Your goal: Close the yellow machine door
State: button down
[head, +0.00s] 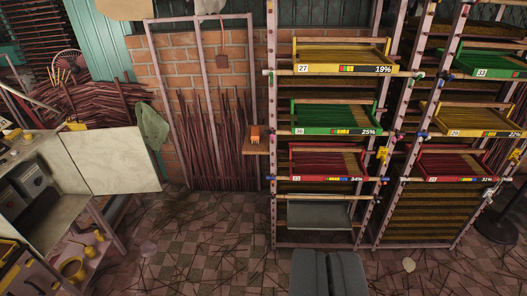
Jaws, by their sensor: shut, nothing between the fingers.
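A machine (38,200) stands at the left edge with its grey inside exposed. A pale cream door panel (110,158) stands out from it to the right, so the door is open. Its left part meets the machine; the hinge is not clear. Yellow parts (22,270) show on the machine at the lower left. My gripper (329,272) is at the bottom, right of centre, with its two dark grey fingers together and nothing between them. It is well to the right of the door and apart from it.
A rack (272,150) with yellow, green and red trays of incense sticks fills the right side. Bundles of sticks (215,140) lean on the brick wall. The tiled floor (200,245), with loose sticks scattered on it, is mostly open between machine and rack.

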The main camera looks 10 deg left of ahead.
aim_at(117, 160)
jog(key=z, duration=0.05)
jog(key=i, duration=0.75)
jog(key=u, duration=1.05)
jog(key=i, duration=2.65)
jog(key=z, duration=0.7)
